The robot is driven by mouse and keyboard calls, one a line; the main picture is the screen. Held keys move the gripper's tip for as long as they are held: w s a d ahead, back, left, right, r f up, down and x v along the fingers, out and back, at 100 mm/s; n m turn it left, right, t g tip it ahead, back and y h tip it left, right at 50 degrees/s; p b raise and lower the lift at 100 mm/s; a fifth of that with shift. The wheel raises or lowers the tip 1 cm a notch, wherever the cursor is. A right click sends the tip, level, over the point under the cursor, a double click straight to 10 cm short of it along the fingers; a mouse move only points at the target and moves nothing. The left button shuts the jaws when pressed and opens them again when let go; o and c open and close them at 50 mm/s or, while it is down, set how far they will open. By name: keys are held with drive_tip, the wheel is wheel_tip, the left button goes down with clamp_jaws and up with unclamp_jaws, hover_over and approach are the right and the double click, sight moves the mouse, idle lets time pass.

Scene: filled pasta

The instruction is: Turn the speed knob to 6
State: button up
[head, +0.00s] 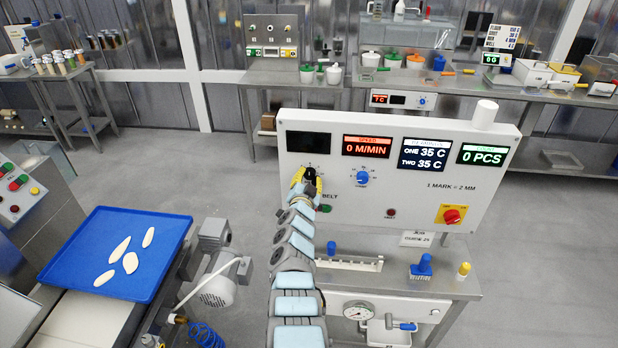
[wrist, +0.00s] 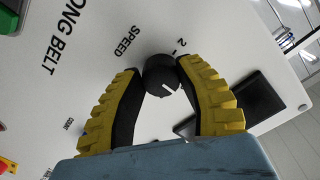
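The black speed knob (wrist: 162,80) sits on the white panel next to the printed word SPEED. A white pointer line shows on its face, slanting to the lower right in the wrist view. My gripper (wrist: 160,66) has its yellow, black-lined fingers on both sides of the knob, with the tips closed against it. In the head view my gripper (head: 308,178) is at the left part of the panel and mostly covers the knob. The orange speed display (head: 366,146) reads 0 M/MIN. A numeral 2 shows near the knob; most other scale marks are hidden or unreadable.
A red switch (head: 452,215) is at the lower right. A blue tray (head: 168,232) with pasta pieces lies to the left.

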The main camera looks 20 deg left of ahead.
drive_tip(key=o, duration=0.4)
drive_tip(key=shift+f, duration=0.15)
drive_tip(key=shift+s+d, duration=0.1)
